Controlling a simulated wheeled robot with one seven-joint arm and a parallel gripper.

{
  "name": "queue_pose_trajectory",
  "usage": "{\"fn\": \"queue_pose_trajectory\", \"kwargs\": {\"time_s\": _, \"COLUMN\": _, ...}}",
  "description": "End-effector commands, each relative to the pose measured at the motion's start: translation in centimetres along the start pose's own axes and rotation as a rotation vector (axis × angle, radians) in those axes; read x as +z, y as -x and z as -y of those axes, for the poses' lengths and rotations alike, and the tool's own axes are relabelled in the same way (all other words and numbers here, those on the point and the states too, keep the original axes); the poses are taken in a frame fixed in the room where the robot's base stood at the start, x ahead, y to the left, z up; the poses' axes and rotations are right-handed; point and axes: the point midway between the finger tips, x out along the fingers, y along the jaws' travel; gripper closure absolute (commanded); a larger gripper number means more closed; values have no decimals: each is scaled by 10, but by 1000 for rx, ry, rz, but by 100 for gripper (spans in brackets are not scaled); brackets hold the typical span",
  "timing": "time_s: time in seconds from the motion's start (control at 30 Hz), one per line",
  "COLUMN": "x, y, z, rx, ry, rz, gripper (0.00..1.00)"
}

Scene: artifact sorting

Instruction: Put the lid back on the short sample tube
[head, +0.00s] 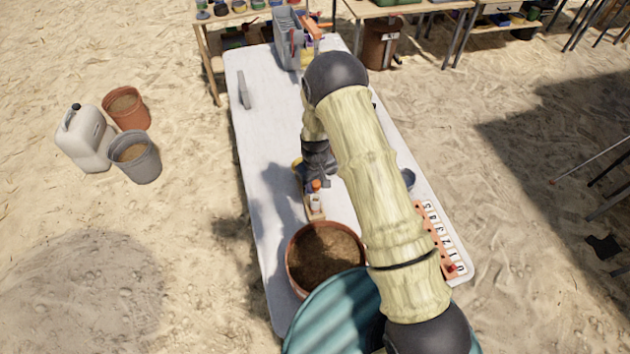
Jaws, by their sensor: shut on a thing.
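My gripper (319,178) points down over the table, its dark fingers shut on a small orange lid (316,185). Just below the lid is a small pale sample tube (315,200), which looks upright. It stands at a narrow wooden rack (314,213). From this height I cannot tell whether the lid touches the tube or hangs just above it. My arm and gripper hide part of the rack and the table behind it.
A white table (262,130) carries a soil-filled pot (326,254) close in front of the rack. A grey crate (288,38) stands at the far end. The table's left side is mostly clear.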

Motion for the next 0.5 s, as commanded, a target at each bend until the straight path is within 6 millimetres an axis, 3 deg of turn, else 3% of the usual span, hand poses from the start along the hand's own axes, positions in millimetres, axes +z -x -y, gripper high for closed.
{"fn": "queue_pose_trajectory", "kwargs": {"time_s": 0.5, "x": 0, "y": -45, "z": 0, "rx": 0, "ry": -1, "rz": 0, "gripper": 90}}
